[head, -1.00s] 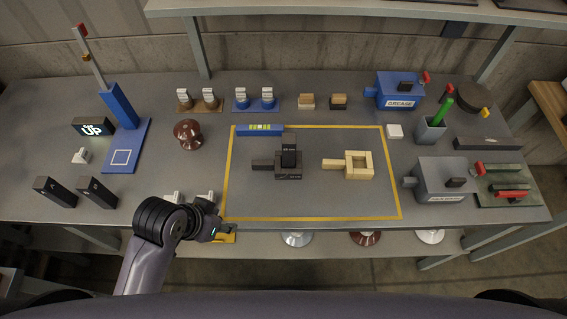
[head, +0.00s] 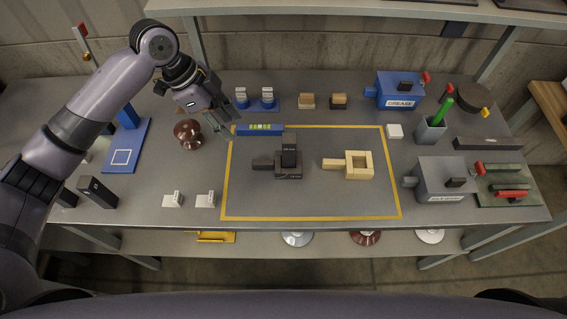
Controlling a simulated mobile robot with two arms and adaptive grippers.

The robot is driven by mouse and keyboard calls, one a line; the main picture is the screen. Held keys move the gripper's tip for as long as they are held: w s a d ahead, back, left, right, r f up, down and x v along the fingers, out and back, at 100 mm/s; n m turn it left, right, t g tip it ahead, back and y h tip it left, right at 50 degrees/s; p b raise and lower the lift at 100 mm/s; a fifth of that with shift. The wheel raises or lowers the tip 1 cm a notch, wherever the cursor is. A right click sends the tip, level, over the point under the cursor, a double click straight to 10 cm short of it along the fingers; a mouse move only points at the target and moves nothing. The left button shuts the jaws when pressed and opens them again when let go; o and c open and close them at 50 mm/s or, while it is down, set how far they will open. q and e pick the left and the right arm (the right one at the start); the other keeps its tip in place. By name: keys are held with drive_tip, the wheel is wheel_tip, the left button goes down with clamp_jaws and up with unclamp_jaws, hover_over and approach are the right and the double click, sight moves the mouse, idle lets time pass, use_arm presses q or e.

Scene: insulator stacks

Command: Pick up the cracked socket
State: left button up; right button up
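No crack shows clearly on anything at this size, so I cannot tell which object is the cracked socket. A blue tray (head: 273,106) at the back holds two small pieces with white tags (head: 267,95). My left gripper (head: 229,128) is above the back left of the table, between the brown round insulator (head: 187,134) and the blue level bar (head: 259,130). Its fingers look apart with nothing between them. My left arm hides the back left area, including the spot of a brown tray. My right gripper is not in view.
A blue grease box (head: 400,90), grey box (head: 444,180) and green-handled brush cup (head: 431,130) stand right.

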use_arm(q)
drive_tip(key=p, duration=0.2)
hover_over(264, 161)
drive_tip(key=a, duration=0.3)
drive_tip(key=f, duration=1.1)
drive_tip(key=shift+w+d, duration=0.1)
drive_tip(key=shift+d, duration=0.1)
drive_tip(key=x, duration=0.1)
drive_tip(key=p+x, duration=0.1)
drive_tip(key=x, duration=0.2)
drive_tip(key=shift+s+d+p, duration=0.2)
drive_tip(key=shift+s+p, duration=0.05)
drive_tip(key=shift+p, duration=0.15)
drive_tip(key=shift+d+f, duration=0.15)
drive_tip(key=shift+f, duration=0.4)
drive_tip(key=shift+c, duration=0.5)
clamp_jaws()
drive_tip(key=shift+w+r, duration=0.1)
drive_tip(key=shift+r, duration=0.05)
